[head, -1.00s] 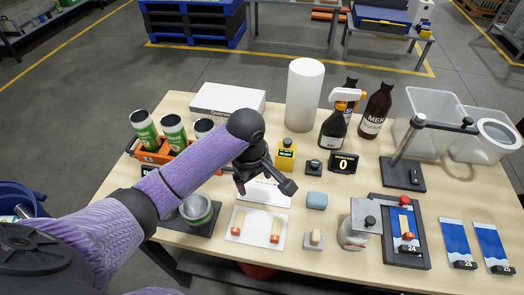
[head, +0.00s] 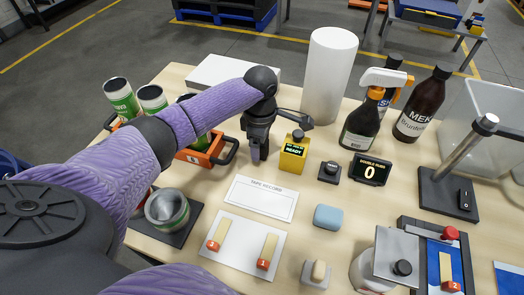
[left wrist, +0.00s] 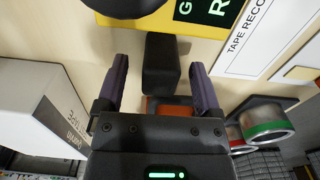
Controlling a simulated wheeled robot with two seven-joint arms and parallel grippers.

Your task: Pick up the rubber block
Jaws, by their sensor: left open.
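A matte black block (left wrist: 162,65), which looks like the rubber block, lies on the table in the left wrist view, beside the yellow device (left wrist: 175,20). My left gripper (left wrist: 158,75) is open, with a purple-grey finger on each side of the block and visible gaps to both. In the head view my left gripper (head: 258,148) points down just left of the yellow device (head: 293,152) and hides the block. A light blue block (head: 328,217) lies farther right and nearer, apart from the gripper. My right gripper is not in view.
An orange carrier (head: 205,158) with cans stands left of the gripper. A white box (head: 215,72) and white cylinder (head: 328,75) stand behind. A tape record sheet (head: 260,198) lies in front. Bottles, a black button (head: 329,171) and a counter (head: 370,170) are to the right.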

